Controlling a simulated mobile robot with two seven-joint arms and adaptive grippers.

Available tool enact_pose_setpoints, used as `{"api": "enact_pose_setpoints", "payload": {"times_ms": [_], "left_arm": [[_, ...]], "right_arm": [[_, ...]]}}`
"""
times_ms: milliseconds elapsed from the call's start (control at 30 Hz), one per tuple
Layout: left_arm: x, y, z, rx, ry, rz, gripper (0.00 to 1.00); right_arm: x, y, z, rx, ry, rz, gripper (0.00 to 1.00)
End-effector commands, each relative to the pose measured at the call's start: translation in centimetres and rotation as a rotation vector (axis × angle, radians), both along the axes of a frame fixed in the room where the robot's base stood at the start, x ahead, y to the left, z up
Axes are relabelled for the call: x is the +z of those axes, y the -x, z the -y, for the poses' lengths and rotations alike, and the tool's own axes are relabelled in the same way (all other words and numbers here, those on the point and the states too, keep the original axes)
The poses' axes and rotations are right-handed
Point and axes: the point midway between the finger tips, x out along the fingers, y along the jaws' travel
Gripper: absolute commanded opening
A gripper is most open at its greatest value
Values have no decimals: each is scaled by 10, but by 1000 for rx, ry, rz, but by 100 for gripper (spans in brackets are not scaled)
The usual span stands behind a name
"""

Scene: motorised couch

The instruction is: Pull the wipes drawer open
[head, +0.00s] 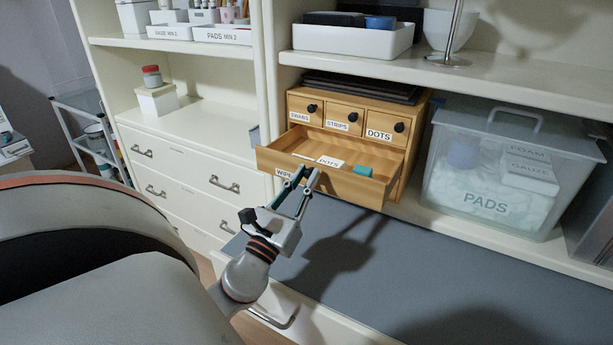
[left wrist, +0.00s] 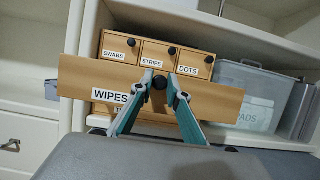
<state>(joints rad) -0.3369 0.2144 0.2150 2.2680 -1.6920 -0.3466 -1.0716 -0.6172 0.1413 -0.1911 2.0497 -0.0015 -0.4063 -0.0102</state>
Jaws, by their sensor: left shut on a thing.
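In the left wrist view the drawer front (left wrist: 80,78) bears the label WIPES. My left gripper (head: 302,180) is at the drawer front, its fingers closed around the dark round knob (left wrist: 159,83). In the head view the gripper hides the knob and part of the label. My right gripper is not in view.
Three small shut drawers, SWABS (head: 305,108), STRIPS (head: 342,118) and DOTS (head: 386,127), sit above. A clear PADS bin (head: 487,180) stands right of the cabinet. A grey padded surface (head: 420,270) lies below and in front. White drawers (head: 190,175) are at left.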

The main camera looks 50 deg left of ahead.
Motion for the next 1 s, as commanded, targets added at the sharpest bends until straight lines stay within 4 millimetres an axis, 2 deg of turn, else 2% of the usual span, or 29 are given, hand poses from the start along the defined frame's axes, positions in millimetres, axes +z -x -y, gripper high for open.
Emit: {"api": "enact_pose_setpoints", "payload": {"times_ms": [67,100,133,467,633,767,1000], "left_arm": [[0,0,0,0,0,0,0],[0,0,0,0,1,0,23],[0,0,0,0,1,0,31],[0,0,0,0,1,0,32],[-5,7,3,-1,0,-5,32],[-11,22,8,-3,-2,-6,32],[-29,62,20,-3,-1,-7,32]], "right_arm": [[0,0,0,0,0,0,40],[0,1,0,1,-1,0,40],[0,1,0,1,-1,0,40],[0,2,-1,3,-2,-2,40],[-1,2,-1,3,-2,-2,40],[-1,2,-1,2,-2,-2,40],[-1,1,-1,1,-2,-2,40]]}}
